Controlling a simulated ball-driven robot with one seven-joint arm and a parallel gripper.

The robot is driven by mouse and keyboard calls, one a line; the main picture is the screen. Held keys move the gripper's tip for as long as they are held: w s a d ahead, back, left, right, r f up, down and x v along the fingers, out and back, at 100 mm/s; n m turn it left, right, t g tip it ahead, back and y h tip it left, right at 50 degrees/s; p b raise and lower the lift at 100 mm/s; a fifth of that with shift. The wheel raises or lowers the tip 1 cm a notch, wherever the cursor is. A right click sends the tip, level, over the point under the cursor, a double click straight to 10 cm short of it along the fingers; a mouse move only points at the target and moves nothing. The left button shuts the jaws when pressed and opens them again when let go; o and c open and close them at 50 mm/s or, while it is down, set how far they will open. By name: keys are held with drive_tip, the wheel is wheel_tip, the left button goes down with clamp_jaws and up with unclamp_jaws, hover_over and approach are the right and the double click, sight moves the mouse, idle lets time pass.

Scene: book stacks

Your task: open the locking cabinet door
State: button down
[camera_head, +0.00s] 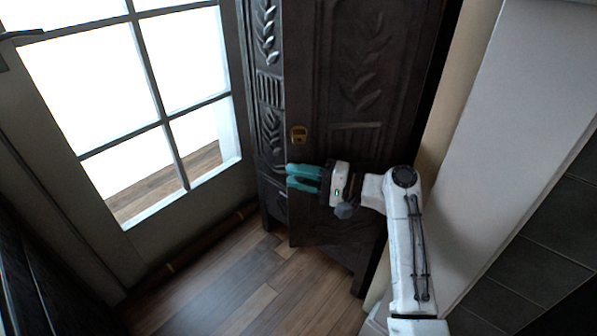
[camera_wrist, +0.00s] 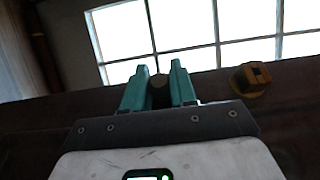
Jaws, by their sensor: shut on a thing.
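The dark carved wooden cabinet door (camera_head: 352,75) stands in the middle of the head view. Its free left edge appears to stand a little out from the cabinet frame (camera_head: 268,110), so it looks slightly ajar. A brass lock (camera_head: 299,135) is on the door near that edge; it also shows in the wrist view (camera_wrist: 250,78). My gripper (camera_head: 303,178), with teal fingers, is at the door's left edge, just below the lock. In the wrist view the fingers (camera_wrist: 160,88) are shut on a small dark round piece, apparently the door's knob, which they mostly hide.
A paned glass door (camera_head: 135,100) stands to the left of the cabinet. The wooden floor (camera_head: 230,285) in front is clear. A pale wall (camera_head: 490,120) and dark tiles (camera_head: 545,230) are on the right, close to my arm.

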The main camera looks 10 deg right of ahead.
drive_tip(key=shift+f, duration=0.1)
drive_tip(key=c, duration=0.9)
unclamp_jaws()
drive_tip(key=shift+w, duration=0.1)
